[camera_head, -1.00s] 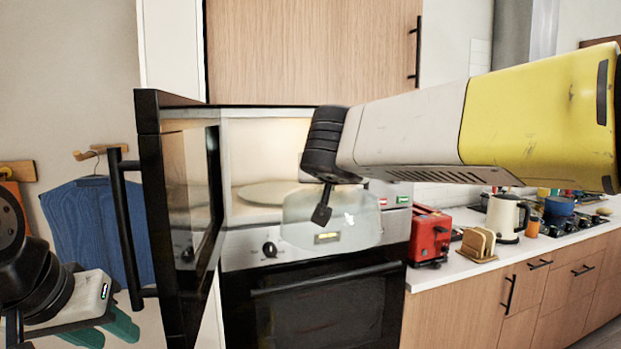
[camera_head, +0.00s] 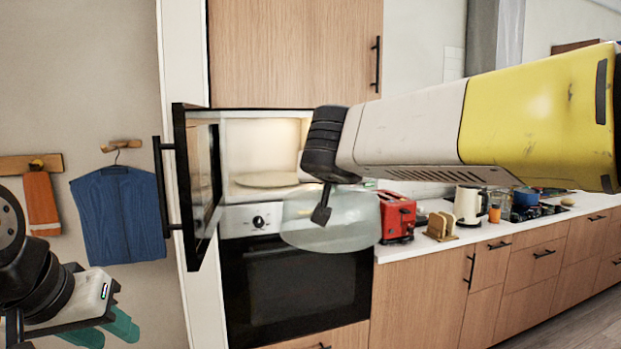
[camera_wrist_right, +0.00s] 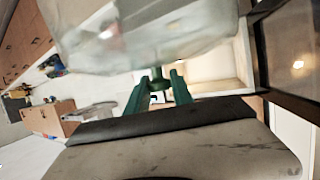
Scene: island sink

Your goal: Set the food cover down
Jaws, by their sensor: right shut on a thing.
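The food cover (camera_head: 335,228) is a clear, whitish dome in front of the oven in the head view. My right arm reaches in from the right and holds it up in the air, clear of any surface. In the right wrist view the cover (camera_wrist_right: 140,45) fills the top, just beyond the green fingers of my right gripper (camera_wrist_right: 160,84), which is shut on it. The exact grip point is hard to see. My left gripper (camera_head: 104,331) is at the lower left of the head view, its green fingers apart and empty.
A microwave with its black-framed door (camera_head: 190,185) swung open holds a round plate (camera_head: 267,180). Below it is a black oven (camera_head: 295,290). The white counter (camera_head: 420,250) at right bears a red toaster (camera_head: 396,217), a bread rack (camera_head: 441,226) and a kettle (camera_head: 468,205).

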